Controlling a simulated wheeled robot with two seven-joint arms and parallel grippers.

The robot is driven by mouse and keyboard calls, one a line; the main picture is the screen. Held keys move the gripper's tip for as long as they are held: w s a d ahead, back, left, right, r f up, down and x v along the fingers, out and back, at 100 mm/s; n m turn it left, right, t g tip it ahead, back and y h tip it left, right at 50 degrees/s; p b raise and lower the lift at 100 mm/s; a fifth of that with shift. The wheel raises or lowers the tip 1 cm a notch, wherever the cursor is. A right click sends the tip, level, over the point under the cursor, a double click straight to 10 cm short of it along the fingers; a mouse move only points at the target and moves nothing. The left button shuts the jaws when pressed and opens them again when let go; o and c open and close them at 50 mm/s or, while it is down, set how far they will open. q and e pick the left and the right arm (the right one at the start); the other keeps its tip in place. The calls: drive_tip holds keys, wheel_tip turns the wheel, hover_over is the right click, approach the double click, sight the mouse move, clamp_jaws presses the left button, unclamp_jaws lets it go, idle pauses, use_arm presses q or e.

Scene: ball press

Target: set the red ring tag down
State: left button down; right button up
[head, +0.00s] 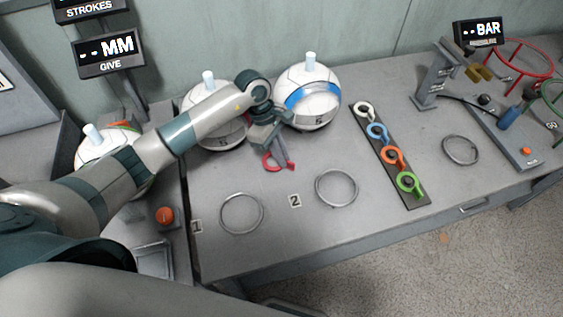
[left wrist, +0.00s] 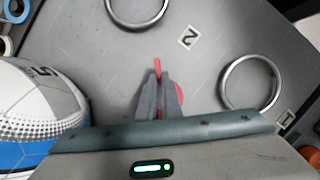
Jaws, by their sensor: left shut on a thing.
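The red ring tag (head: 269,163) is held in my left gripper (head: 276,146), low over the table between the balls and the metal rings. In the left wrist view, my left gripper (left wrist: 160,88) is shut on the red ring tag (left wrist: 158,66). A strip of red stands up between the fingertips, and part of its ring shows to the right of them. The fingers hide the rest. I cannot tell whether the tag touches the grey table (head: 285,235). My right gripper is not in view.
A ball with a blue band (head: 315,96) stands close beside the gripper; another ball (head: 222,135) is partly behind my arm. Metal rings (head: 221,222), (head: 318,195) lie in front, by labels 1 and 2. A dark strip (head: 416,201) holds white, blue, orange and green tags.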

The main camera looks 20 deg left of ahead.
use_arm(q)
drive_tip(key=shift+f+p, duration=0.8)
drive_tip(key=shift+f, duration=1.2)
drive_tip(key=shift+f, duration=0.15)
drive_tip(key=c, duration=1.9)
unclamp_jaws()
drive_tip(key=shift+c, duration=0.2)
